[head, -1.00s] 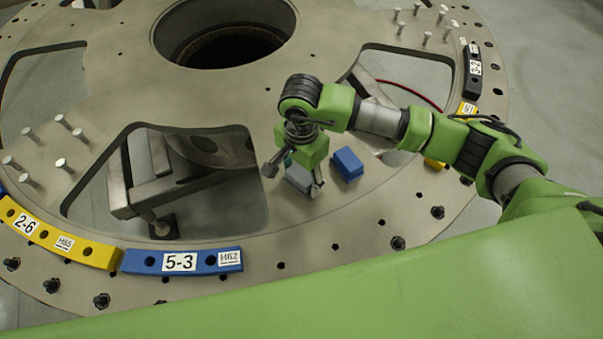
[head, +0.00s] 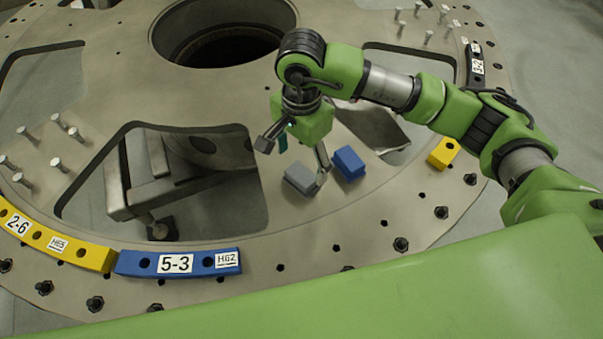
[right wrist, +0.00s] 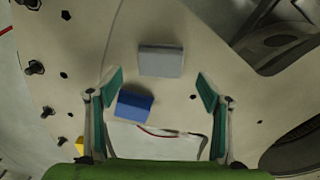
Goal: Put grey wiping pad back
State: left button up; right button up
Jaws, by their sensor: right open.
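The grey wiping pad (head: 299,179) is a small grey block lying on the turret plate (head: 340,220), left of a blue block (head: 348,163). My right gripper (head: 294,161) is open and empty over the pad in the head view. One finger overlaps the pad's right side there; contact cannot be told. In the right wrist view, the grey pad (right wrist: 161,60) lies ahead of and between the open teal-lined fingers of the right gripper (right wrist: 162,86). The blue block (right wrist: 134,106) is nearer, by the left finger. My left gripper is not in view.
A blue segment labelled 5-3 (head: 178,263) and a yellow segment labelled 2-6 (head: 55,242) lie on the plate's rim. A yellow block (head: 443,153) sits at the right. Cutouts open left and behind. Bolts (head: 401,244) stand along the rim.

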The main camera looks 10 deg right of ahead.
aim_at(302, 174)
notch_tip(302, 174, up, 5)
jog(key=shift+r+b, duration=0.15)
jog(key=shift+b, duration=0.35)
